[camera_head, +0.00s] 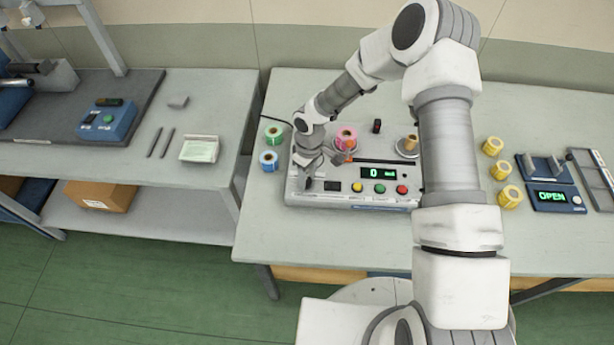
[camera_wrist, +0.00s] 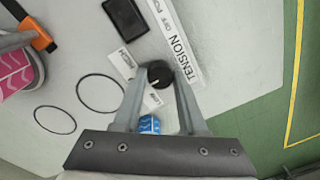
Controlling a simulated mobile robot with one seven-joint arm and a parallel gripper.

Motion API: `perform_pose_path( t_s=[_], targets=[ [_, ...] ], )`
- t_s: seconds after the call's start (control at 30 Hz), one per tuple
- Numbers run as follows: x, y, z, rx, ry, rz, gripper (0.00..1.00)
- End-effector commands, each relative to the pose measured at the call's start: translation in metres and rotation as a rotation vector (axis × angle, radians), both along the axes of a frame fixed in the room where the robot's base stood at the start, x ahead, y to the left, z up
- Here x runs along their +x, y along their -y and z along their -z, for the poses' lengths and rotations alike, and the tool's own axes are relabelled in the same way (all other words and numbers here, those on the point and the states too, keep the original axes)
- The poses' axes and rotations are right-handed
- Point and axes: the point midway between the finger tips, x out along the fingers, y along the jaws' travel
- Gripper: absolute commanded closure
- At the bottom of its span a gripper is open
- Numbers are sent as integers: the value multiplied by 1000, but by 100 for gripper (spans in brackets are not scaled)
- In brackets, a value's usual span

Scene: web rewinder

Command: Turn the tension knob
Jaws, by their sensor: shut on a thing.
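The tension knob (camera_wrist: 160,74) is a small black round knob on the light panel, beside a strip printed "TENSION" and "OFF". In the wrist view my gripper (camera_wrist: 160,80) has its two grey fingertips on either side of the knob, shut on it. The rewinder's display (camera_head: 378,173) reads 0 in green.
Yellow, green and red buttons (camera_head: 380,188) line the rewinder's front. A pink roll (camera_head: 346,137) sits on it. Green (camera_head: 273,135) and blue (camera_head: 268,160) rolls stand to its left. Yellow rolls (camera_head: 500,172) and a blue device (camera_head: 553,198) reading OPEN are to the right.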

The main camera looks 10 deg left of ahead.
Motion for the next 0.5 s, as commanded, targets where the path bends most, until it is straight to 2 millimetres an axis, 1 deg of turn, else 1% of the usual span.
perform_pose_path(
  t_s=[0.03,0.1,0.33,0.5],
  targets=[
    [0,0,0,0,0,0,90],
    [0,0,0,0,0,0,100],
    [0,0,0,0,0,-8,100],
    [0,0,1,1,1,-54,100]
  ],
)
